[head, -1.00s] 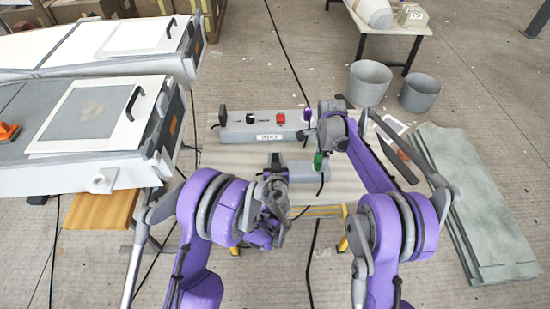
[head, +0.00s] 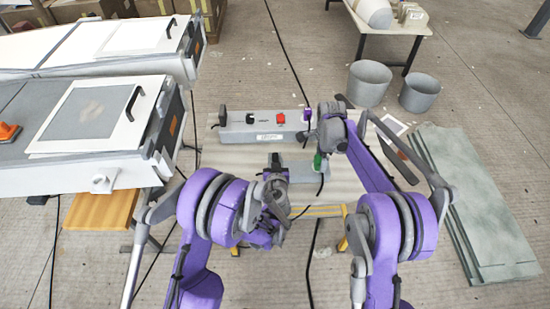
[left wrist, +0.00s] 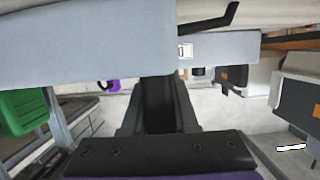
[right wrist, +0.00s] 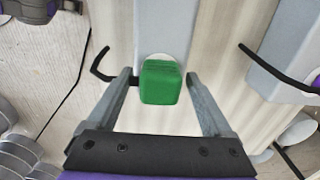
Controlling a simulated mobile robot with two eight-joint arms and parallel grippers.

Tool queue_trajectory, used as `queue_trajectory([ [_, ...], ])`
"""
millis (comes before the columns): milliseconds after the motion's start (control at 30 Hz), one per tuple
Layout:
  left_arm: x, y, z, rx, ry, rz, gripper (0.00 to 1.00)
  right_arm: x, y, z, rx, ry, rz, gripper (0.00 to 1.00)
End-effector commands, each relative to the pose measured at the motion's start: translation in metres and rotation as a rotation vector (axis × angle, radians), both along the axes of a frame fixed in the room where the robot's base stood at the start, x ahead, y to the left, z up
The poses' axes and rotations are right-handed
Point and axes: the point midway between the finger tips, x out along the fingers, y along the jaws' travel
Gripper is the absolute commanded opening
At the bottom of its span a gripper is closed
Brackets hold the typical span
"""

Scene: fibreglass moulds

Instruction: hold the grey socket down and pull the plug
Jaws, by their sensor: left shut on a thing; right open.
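The grey socket (head: 297,172) is a long box lying on the bench, with the green plug (head: 317,162) at its right end. My left gripper (head: 275,163) is at the socket, shut on it; in the left wrist view the socket (left wrist: 90,45) fills the top and the green plug (left wrist: 22,110) shows at left. My right gripper (head: 322,148) is open at the plug. In the right wrist view the plug (right wrist: 162,82) stands between its two spread fingers, with visible gaps on both sides, and the socket (right wrist: 162,28) is beyond it. A black cable shows beside the plug.
A second grey box (head: 235,132) with a red switch (head: 280,118) and a purple plug (head: 307,115) lies behind the socket. White moulds (head: 90,150) stand at left. Grey buckets (head: 369,84) and green-grey sheets (head: 475,200) are at right on the floor.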

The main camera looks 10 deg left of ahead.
Motion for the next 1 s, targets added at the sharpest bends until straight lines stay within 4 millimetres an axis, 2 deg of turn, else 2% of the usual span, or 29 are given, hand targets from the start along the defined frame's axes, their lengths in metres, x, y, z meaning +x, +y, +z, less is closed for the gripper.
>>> queue_trajectory([
  [133,0.0,-0.0001,0.0001,0.0,0.0,0.0,0.0,0.0,0.0,0.0,0.0,0.0,0.0,0.85],
  [600,0.0,-0.0001,0.0001,0.0,0.0,0.0,0.0,0.0,0.0,0.0,0.0,0.0,0.0,0.0],
  [1000,0.0,-0.0001,0.0001,0.0,0.0,0.0,0.0,0.0,0.0,0.0039,0.0,0.0,0.0,0.0],
])
